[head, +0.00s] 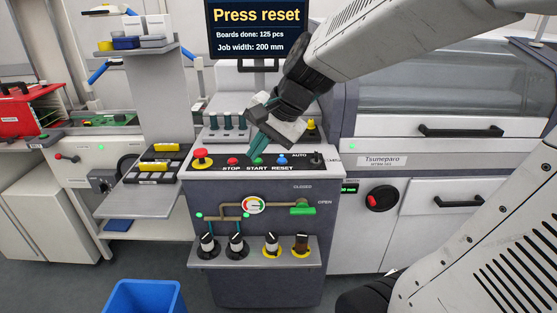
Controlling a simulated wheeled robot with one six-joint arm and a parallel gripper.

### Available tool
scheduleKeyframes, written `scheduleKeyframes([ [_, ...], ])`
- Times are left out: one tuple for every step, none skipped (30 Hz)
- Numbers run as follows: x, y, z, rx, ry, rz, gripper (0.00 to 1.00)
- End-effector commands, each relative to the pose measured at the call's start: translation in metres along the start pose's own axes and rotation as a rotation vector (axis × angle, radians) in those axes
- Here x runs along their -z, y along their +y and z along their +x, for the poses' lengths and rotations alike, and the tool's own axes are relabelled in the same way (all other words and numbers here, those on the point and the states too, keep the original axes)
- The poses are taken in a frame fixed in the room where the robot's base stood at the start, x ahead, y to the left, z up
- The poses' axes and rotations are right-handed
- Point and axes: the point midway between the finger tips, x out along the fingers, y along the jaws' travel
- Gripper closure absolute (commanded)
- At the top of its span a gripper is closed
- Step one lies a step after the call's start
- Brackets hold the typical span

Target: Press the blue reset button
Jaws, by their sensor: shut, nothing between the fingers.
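The blue reset button (282,159) sits on the dark sloped top panel of the grey console (228,167), above the word RESET. The green start button (257,162) is to its left, and a red stop button (232,161) is farther left. My gripper (254,154) is shut and empty. Its teal fingers point down and left, and their tips appear close to the green button, left of the blue one. I cannot tell whether the tips touch the panel. The blue button is in plain view. The screen (258,31) above reads "Press reset".
A red mushroom button (201,155) stands at the panel's left end and a black selector switch (316,158) at its right. Behind are teal-topped pieces (213,122) and a yellow-topped one (311,126). A grey machine (430,100) stands right; a blue bin (145,297) is on the floor.

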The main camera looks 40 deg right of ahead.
Motion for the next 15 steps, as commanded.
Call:
scheduleKeyframes([
  [0.036, -0.009, 0.01, 0.055, 0.025, 0.175, 1.0],
  [0.056, -0.014, 0.015, 0.091, 0.043, 0.274, 1.0],
  [0.082, -0.018, 0.02, 0.136, 0.067, 0.401, 1.0],
  [0.101, -0.02, 0.023, 0.168, 0.083, 0.491, 1.0],
  [0.119, -0.02, 0.026, 0.196, 0.1, 0.576, 1.0],
  [0.142, -0.018, 0.03, 0.231, 0.12, 0.679, 1.0],
  [0.157, -0.017, 0.032, 0.255, 0.134, 0.751, 1.0],
  [0.171, -0.014, 0.034, 0.277, 0.147, 0.816, 1.0],
  [0.187, -0.011, 0.037, 0.301, 0.162, 0.893, 1.0],
  [0.198, -0.008, 0.038, 0.318, 0.173, 0.943, 1.0],
  [0.207, -0.005, 0.039, 0.332, 0.182, 0.986, 1.0],
  [0.218, -0.002, 0.041, 0.347, 0.193, 1.034, 1.0],
  [0.224, 0.001, 0.041, 0.357, 0.199, 1.063, 1.0],
  [0.229, 0.003, 0.042, 0.365, 0.204, 1.088, 1.0],
  [0.234, 0.004, 0.043, 0.373, 0.209, 1.111, 1.0],
])
